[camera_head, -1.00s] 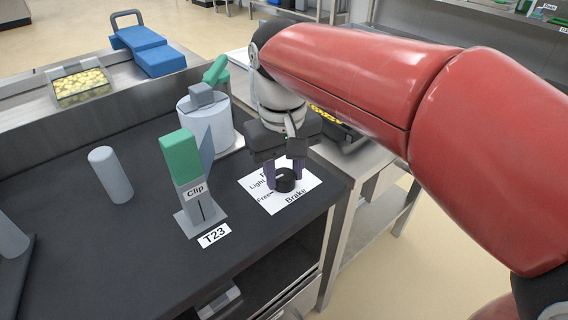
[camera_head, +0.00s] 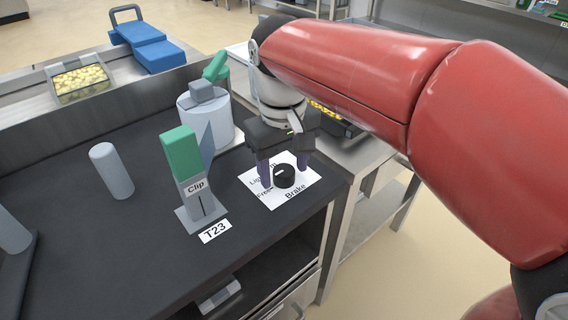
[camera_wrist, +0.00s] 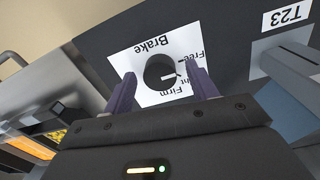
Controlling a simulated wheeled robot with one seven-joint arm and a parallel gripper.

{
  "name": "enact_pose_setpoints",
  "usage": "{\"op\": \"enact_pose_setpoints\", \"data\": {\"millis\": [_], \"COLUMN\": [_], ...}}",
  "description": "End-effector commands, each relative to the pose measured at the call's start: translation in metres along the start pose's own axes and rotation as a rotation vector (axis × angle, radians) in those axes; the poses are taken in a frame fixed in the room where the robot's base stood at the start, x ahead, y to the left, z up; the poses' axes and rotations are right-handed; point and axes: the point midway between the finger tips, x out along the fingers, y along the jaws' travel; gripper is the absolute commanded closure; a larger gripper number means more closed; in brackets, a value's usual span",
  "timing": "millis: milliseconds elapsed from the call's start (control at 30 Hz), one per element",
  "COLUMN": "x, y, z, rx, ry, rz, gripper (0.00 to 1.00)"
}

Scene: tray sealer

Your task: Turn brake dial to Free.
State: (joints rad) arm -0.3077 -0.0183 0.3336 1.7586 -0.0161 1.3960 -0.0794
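The brake dial (camera_head: 284,179) is a round black knob on a white label card (camera_head: 300,191) near the right end of the dark counter. The card reads Brake, Free, Light and Firm. In the wrist view the dial (camera_wrist: 158,70) has a white pointer mark that points roughly at Light, not at Free. My gripper (camera_head: 284,177) is over the card with its two purple fingers spread. In the wrist view my gripper (camera_wrist: 163,82) has one finger on each side of the dial, with visible gaps. Whether the fingertips reach down to dial height is unclear.
A green-topped Clip holder (camera_head: 182,155) stands left of the card, behind the T23 label (camera_head: 215,231). A white cylinder (camera_head: 205,120) stands behind it and a grey cylinder (camera_head: 111,170) farther left. The counter's right edge is close to the card.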

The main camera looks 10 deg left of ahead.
Motion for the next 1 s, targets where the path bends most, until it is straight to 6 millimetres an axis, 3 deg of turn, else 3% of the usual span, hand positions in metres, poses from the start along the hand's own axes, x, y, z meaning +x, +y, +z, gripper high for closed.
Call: {"op": "enact_pose_setpoints", "data": {"millis": [267,700,1000], "x": [-0.001,-0.066,-0.078], "y": [0.0,0.0,0.0], "z": [0.0,-0.001,0.0], "rx": [0.001,0.0,0.0], "ry": [-0.001,0.001,-0.002], "rz": [0.0,0.0,0.0], "gripper": [0.43,0.43,0.43]}}
